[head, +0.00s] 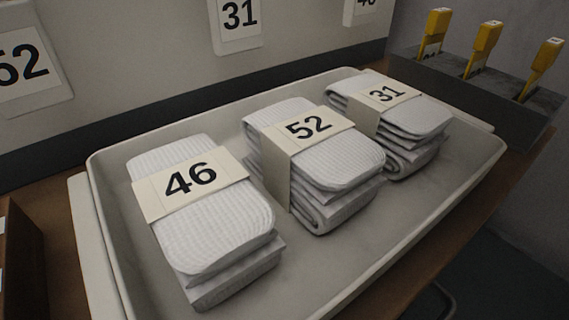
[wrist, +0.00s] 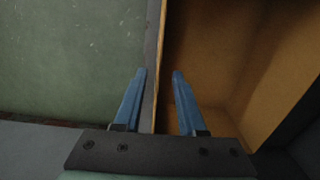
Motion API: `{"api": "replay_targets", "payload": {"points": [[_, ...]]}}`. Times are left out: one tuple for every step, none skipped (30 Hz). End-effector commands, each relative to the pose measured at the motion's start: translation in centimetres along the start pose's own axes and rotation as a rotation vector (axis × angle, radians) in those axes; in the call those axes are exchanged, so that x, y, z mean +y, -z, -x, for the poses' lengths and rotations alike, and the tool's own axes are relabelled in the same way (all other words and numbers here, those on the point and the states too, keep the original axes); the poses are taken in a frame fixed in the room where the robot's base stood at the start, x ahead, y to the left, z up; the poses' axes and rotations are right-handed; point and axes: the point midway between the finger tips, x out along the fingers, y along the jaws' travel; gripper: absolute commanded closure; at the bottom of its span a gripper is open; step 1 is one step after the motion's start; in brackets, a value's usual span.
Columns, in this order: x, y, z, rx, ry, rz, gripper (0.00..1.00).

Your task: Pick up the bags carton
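In the wrist view, an open-topped brown box (wrist: 215,60), seen from above, fills the right side; it may be the bags carton, but no label shows. My gripper (wrist: 159,73) is open, its two blue fingers pointing at the box. The left finger is outside the box's left wall and the right finger is over its inside. The wall's thin edge runs between them, and no contact shows. The visible inside looks empty. My gripper is not in the head view. There, a brown object (head: 22,275) is cut off at the lower left edge; I cannot tell if it is the carton.
A pale tray (head: 440,220) holds three banded sock stacks marked 46 (head: 205,225), 52 (head: 335,160) and 31 (head: 415,115). Behind it is a wall with number cards (head: 238,18). A dark rack (head: 485,90) with yellow-handled tools stands at the right. A green surface (wrist: 70,60) lies left of the box.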

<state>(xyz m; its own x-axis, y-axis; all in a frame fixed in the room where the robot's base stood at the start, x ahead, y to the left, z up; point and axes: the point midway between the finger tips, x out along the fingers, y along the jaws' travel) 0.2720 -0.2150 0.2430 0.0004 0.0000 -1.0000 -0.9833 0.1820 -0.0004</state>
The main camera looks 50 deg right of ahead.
Motion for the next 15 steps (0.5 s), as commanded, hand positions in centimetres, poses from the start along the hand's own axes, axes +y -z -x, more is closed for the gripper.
{"api": "replay_targets", "payload": {"points": [[0.1, 0.0, -1.1, 0.0, 0.0, -0.001, 0.6], [0.2, 0.0, -1.5, 0.0, 0.0, -0.001, 0.6], [0.2, 0.0, -2.0, 0.0, 0.0, -0.001, 0.6], [0.3, -0.1, -2.4, 0.0, 0.0, -0.001, 0.6], [0.3, -0.1, -2.8, 0.0, 0.0, -0.002, 0.6], [0.3, -0.1, -3.3, 0.0, 0.0, -0.001, 0.6], [0.3, -0.1, -3.7, 0.0, 0.0, -0.001, 0.6], [0.3, -0.1, -4.0, 0.0, -0.001, -0.001, 0.6], [0.3, -0.1, -4.2, 0.0, -0.001, -0.001, 0.6], [0.3, -0.1, -4.3, 0.0, -0.001, -0.001, 0.6], [0.3, -0.1, -4.4, 0.0, -0.001, -0.001, 0.6], [0.3, -0.1, -4.4, 0.0, 0.0, 0.0, 0.6], [0.3, -0.1, -4.3, 0.0, 0.0, 0.0, 0.6], [0.3, -0.1, -4.3, 0.0, 0.0, 0.0, 0.6], [0.3, -0.1, -4.2, 0.0, 0.0, 0.0, 0.6]]}}
